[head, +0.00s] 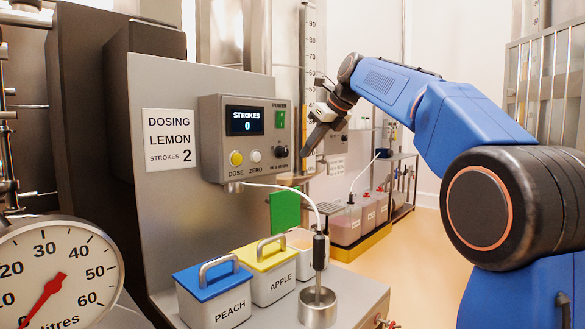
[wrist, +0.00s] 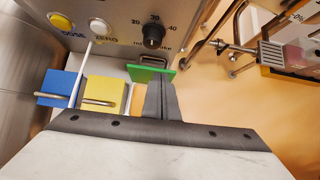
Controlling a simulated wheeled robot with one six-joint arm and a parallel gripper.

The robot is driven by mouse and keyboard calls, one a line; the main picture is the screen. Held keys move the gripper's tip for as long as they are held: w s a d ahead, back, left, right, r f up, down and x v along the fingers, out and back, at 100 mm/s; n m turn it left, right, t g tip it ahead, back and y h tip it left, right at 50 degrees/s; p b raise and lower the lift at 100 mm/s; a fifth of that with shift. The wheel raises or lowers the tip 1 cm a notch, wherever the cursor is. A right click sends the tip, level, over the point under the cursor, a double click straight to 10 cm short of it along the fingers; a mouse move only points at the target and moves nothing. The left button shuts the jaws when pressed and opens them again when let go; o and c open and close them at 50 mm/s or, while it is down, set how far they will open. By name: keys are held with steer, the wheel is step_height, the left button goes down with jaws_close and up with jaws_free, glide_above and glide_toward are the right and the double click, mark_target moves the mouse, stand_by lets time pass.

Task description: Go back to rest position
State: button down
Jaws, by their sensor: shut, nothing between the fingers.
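My gripper (head: 307,150) hangs from my blue arm in the head view, its dark fingers pointing down and left. It is to the right of the dosing control box (head: 210,115) and apart from it. In the wrist view the fingers (wrist: 162,90) are together with nothing between them. The box display (head: 245,120) reads STROKES 0. Below it are a yellow DOSE button (head: 236,158), a white ZERO button (head: 255,156) and a dark knob (head: 280,152). A sign (head: 169,139) reads DOSING LEMON STROKES 2.
On the bench stand a blue-lidded PEACH bin (head: 213,295), a yellow-lidded APPLE bin (head: 270,270) and a metal cup (head: 317,308) with a probe standing in it. A litres gauge (head: 60,270) is at front left. Open floor lies right of the bench.

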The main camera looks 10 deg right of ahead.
steer(key=s+d+f+n+h, duration=0.2)
steer(key=s+f+n, duration=1.2)
steer(key=s+f, duration=0.7)
steer(key=s+d+f+n+g+h, duration=0.1)
steer(key=s+d+f+n, duration=0.3)
steer(key=s+f+n, duration=1)
steer(key=s+f+h, duration=0.1)
steer(key=s+f, duration=0.5)
steer(key=s, duration=0.3)
steer(key=shift+s+f+n+g+h, duration=0.2)
steer(key=shift+f+n+g+h, duration=0.1)
steer(key=shift+f+h, duration=0.1)
